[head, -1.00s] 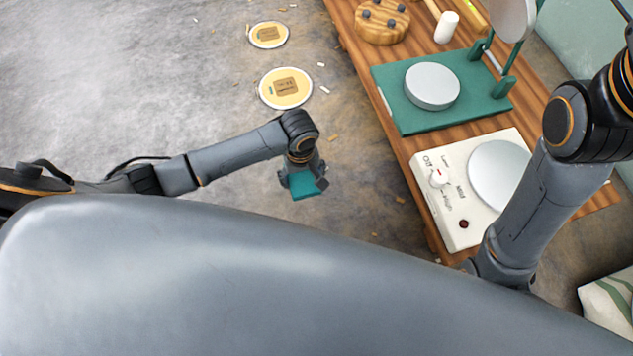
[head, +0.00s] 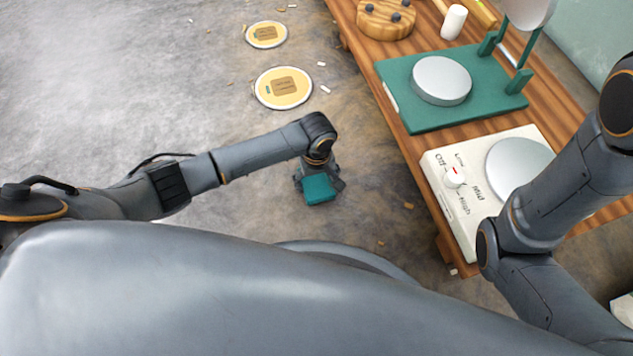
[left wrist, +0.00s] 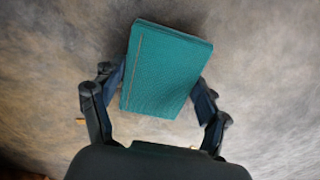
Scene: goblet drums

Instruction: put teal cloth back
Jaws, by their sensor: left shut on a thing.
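The teal cloth (head: 319,189) is a small folded block held by my left gripper (head: 318,183) above the floor, left of the wooden bench. In the left wrist view the cloth (left wrist: 165,70) sits between the two fingers of the gripper (left wrist: 160,90), which are shut on its sides. The cloth looks slightly tilted there, with a thin stitched line along its left edge. My right arm comes in at the right over the bench; its gripper is out of view.
The wooden bench (head: 440,225) carries a white hot plate with a dial (head: 468,205), a green stand with a round disc (head: 425,115), a wooden peg block (head: 385,18) and a white cylinder (head: 453,22). Two round yellow discs (head: 283,88) and small scraps lie on the floor.

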